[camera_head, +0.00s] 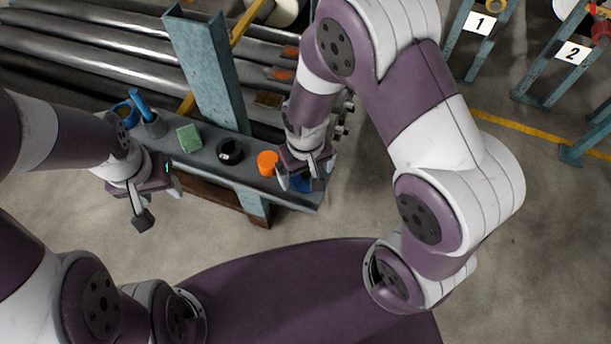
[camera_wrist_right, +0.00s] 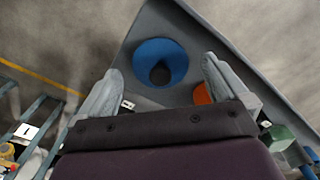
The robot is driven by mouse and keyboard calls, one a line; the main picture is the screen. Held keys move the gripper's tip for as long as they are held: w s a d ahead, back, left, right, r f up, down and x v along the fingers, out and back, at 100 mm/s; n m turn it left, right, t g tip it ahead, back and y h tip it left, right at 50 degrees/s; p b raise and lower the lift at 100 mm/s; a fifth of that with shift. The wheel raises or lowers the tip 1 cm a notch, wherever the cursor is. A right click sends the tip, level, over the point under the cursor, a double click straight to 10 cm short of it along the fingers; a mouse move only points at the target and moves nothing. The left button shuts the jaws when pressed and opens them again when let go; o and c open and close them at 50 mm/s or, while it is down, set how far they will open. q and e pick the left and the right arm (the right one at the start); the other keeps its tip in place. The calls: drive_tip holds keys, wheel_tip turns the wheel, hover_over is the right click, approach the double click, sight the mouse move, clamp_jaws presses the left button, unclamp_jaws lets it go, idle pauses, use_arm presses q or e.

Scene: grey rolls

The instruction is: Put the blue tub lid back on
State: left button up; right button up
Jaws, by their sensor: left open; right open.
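A round blue piece (camera_wrist_right: 142,52) with a dark patch in its middle lies near the end of the grey bench in the right wrist view. I cannot tell whether it is the open tub or its lid. In the head view it (camera_head: 302,184) is mostly hidden under my right gripper (camera_head: 297,178). My right gripper is open above it, its fingers (camera_wrist_right: 162,72) apart on either side in the wrist picture, with nothing between them visibly held. My left gripper (camera_head: 150,200) is open and empty, in front of the bench's left part.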

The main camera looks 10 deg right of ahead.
drive_tip(key=shift+w+f, duration=0.1)
drive_tip(key=shift+f, duration=0.5)
drive_tip(key=shift+r, duration=0.1)
drive_tip(key=c, duration=1.1)
